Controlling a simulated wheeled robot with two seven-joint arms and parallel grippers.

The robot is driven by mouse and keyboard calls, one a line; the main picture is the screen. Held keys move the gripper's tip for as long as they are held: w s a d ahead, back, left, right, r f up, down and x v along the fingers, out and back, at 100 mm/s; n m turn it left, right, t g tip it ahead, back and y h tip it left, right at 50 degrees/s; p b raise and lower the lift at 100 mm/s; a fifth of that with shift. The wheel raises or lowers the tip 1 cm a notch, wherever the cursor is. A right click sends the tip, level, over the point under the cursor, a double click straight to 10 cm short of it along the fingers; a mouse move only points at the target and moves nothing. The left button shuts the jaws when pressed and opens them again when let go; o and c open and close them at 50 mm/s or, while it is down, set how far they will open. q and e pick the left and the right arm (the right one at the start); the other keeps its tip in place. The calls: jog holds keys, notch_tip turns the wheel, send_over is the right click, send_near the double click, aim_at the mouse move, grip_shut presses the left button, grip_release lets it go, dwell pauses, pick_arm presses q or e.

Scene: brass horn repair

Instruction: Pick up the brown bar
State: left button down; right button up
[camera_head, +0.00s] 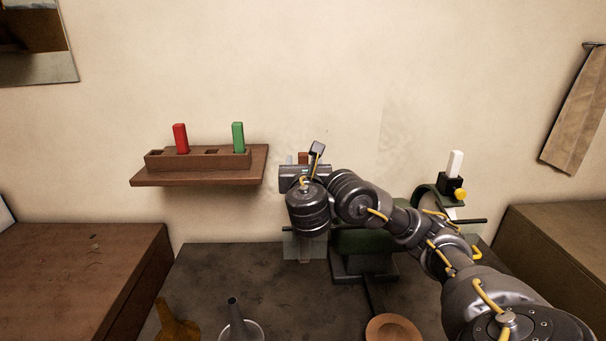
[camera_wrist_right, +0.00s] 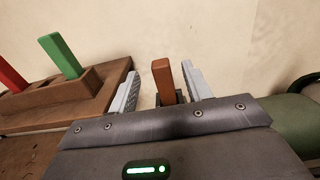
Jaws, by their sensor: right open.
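The brown bar (camera_wrist_right: 162,78) stands upright in the right wrist view, its lower end at a small dark holder (camera_wrist_right: 180,97). My right gripper (camera_wrist_right: 161,84) is open, with one pale finger on each side of the bar and a visible gap to each. In the head view, a small brown patch that looks like the bar's top (camera_head: 303,158) shows behind my right gripper (camera_head: 304,163); the wrist hides most of what is below. My left gripper is not in view.
A wooden wall rack (camera_head: 200,180) at left holds a red bar (camera_head: 181,138) and a green bar (camera_head: 238,137). A white bar (camera_head: 455,163) stands in a black block at right. A green-topped stand (camera_head: 362,242) is behind my arm. Funnel-like pieces (camera_head: 240,331) stand at the bench front.

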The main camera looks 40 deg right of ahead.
jog(key=shift+x, duration=0.8)
jog(key=shift+d, duration=0.15)
jog(key=shift+b+x, duration=0.35)
jog(key=shift+x, duration=2.1)
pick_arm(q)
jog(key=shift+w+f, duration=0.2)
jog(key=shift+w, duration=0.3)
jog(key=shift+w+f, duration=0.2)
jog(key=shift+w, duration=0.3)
pick_arm(e)
jog(key=c, duration=1.1)
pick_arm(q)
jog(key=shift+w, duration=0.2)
pick_arm(e)
jog(key=shift+o, duration=0.2)
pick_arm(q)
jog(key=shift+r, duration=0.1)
pick_arm(e)
jog(key=shift+r, duration=0.2)
